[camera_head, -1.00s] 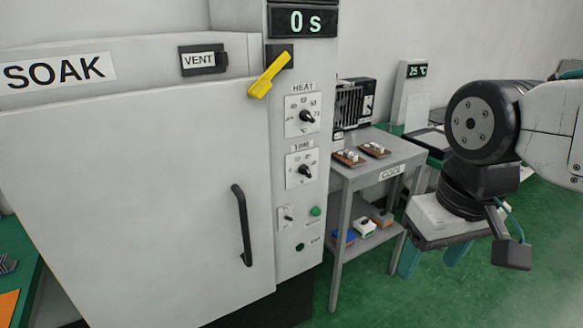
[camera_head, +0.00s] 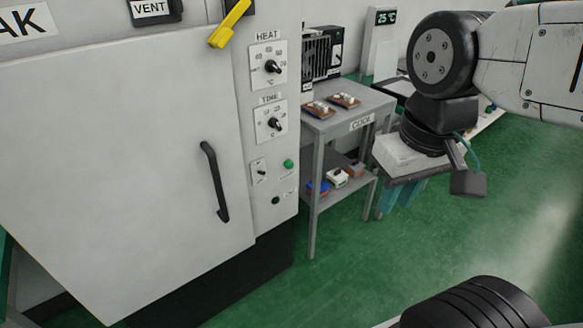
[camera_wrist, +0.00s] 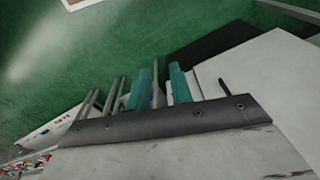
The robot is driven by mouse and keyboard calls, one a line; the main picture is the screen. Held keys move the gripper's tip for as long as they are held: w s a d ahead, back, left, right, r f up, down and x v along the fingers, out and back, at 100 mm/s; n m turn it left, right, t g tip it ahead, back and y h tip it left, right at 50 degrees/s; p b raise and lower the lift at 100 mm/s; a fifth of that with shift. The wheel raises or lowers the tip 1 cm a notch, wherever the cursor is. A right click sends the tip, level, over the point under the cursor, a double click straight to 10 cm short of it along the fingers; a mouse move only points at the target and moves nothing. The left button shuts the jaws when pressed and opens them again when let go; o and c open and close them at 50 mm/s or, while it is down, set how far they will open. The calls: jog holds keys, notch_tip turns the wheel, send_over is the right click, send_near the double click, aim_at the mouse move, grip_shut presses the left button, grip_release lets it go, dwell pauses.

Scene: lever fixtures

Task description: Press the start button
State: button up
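A small round green button (camera_head: 288,164) is on the control panel of the grey SOAK oven (camera_head: 130,170), below the TIME dial. A darker round button or hole (camera_head: 276,200) is lower on the panel; its label is too small to read. My gripper (camera_head: 397,202) hangs to the right of the oven, away from the panel, with its teal fingers apart and nothing seen between them. The wrist view also shows the two teal fingers (camera_wrist: 161,78) spread over green floor, with the oven's pale side at right.
A grey cart (camera_head: 345,112) labelled COOL stands between the oven and my gripper, with small items on both shelves. The oven has a black door handle (camera_head: 214,180) and a yellow lever (camera_head: 230,24). Green floor (camera_head: 340,265) is clear in front of the cart.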

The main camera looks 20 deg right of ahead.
grip_shut()
dwell(1.4)
